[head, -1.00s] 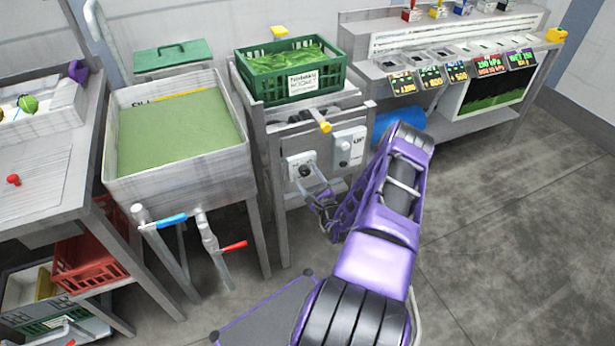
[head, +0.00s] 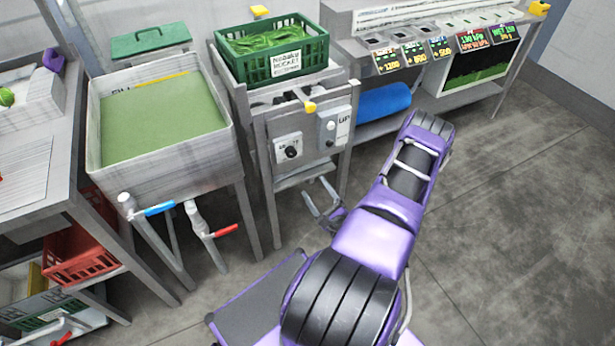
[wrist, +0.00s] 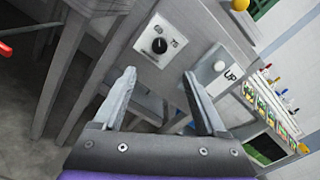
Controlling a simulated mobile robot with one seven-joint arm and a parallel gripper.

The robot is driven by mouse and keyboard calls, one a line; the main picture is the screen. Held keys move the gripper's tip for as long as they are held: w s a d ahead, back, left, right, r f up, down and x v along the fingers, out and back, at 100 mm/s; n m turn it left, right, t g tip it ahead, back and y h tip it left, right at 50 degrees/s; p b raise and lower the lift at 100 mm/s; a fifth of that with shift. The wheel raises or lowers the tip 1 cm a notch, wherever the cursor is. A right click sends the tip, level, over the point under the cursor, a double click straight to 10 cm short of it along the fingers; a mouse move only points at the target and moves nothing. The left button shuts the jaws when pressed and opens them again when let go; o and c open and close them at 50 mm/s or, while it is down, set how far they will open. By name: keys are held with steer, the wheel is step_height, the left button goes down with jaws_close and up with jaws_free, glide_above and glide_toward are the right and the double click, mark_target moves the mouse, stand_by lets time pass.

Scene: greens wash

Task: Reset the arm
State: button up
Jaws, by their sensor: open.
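My gripper (wrist: 159,100) shows in the wrist view with its two fingers apart and nothing between them. In the head view its fingers (head: 322,205) are partly hidden behind my purple arm, low in front of the grey machine stand (head: 262,160). The stand's panel has a black dial (head: 291,152), which also shows in the wrist view (wrist: 159,45), and a white switch marked UP (wrist: 219,66). The fingers are apart from the dial and point toward the panel's lower area.
A green crate of leaves (head: 272,66) sits on the stand. A sink of green water (head: 92,130) with blue (head: 160,208) and red (head: 226,231) valve handles stands left. A blue roll (head: 384,101) lies on the right bench's lower shelf. Floor at right is clear.

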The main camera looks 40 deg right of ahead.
steer(key=shift+v, duration=1.05)
steer(key=shift+w, duration=0.1)
